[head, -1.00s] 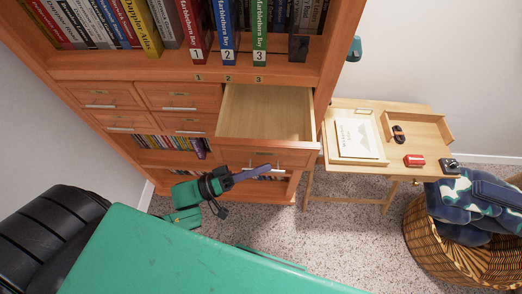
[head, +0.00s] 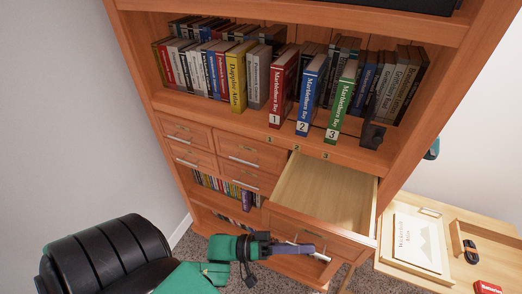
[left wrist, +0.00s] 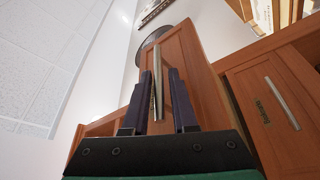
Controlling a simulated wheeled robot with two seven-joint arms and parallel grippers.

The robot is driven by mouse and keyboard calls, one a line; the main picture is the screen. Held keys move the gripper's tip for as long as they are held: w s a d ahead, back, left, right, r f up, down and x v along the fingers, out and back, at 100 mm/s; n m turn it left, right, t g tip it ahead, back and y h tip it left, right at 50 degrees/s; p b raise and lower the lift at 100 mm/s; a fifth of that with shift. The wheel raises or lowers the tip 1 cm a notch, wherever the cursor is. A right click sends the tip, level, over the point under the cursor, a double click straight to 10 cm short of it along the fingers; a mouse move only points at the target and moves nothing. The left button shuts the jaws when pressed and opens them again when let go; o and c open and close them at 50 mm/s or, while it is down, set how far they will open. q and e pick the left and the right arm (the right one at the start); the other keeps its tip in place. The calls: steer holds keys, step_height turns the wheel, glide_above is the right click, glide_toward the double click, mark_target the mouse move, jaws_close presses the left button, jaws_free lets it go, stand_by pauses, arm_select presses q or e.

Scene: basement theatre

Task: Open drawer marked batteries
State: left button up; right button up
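In the head view an open, empty wooden drawer (head: 325,190) sticks out of the cabinet under the numbered books. A drawer front (head: 322,232) with a small label shows below its opening; the label's words are too small to read. My left gripper (head: 300,248) is at the handle (head: 322,257) on this front. In the left wrist view the metal handle (left wrist: 157,85) lies between my two dark fingers, with gaps visible, so the gripper looks open around it. Another drawer (left wrist: 270,100) with a handle and label shows at the right. My right gripper is not in view.
Several closed drawers (head: 188,133) are to the left of the open one, with books on shelves above and below. A small wooden desk (head: 393,268) stands at the right. Carpet shows between.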

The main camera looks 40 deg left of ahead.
arm_select(q)
steer(key=b+v, duration=0.2)
steer(key=v, duration=1.2)
steer(key=a+f+y, duration=0.4)
steer(key=f+y, duration=0.1)
steer(key=f, duration=0.5)
steer(key=w+a+f+g+y, duration=0.1)
steer(key=a+f+y, duration=0.35)
steer(key=f, duration=0.45)
steer(key=a+f+y, duration=0.4)
steer(key=f+y, duration=0.1)
steer(key=f, duration=0.5)
steer(key=s+d+f+m+g+y, duration=0.1)
steer(key=s+d+f+g, duration=0.3)
steer(key=s+f, duration=0.2)
steer(key=s+d+f+m+g+y, duration=0.1)
steer(key=s+d+f+m+g, duration=0.1)
steer(key=s+d+f+g, duration=0.2)
steer(key=s+f+g, duration=0.1)
steer(key=s+f, duration=0.2)
steer(key=s, duration=0.2)
steer(key=shift+s+f+y, duration=0.2)
steer(key=shift+s+y, duration=0.15)
steer(key=shift+s, duration=0.05)
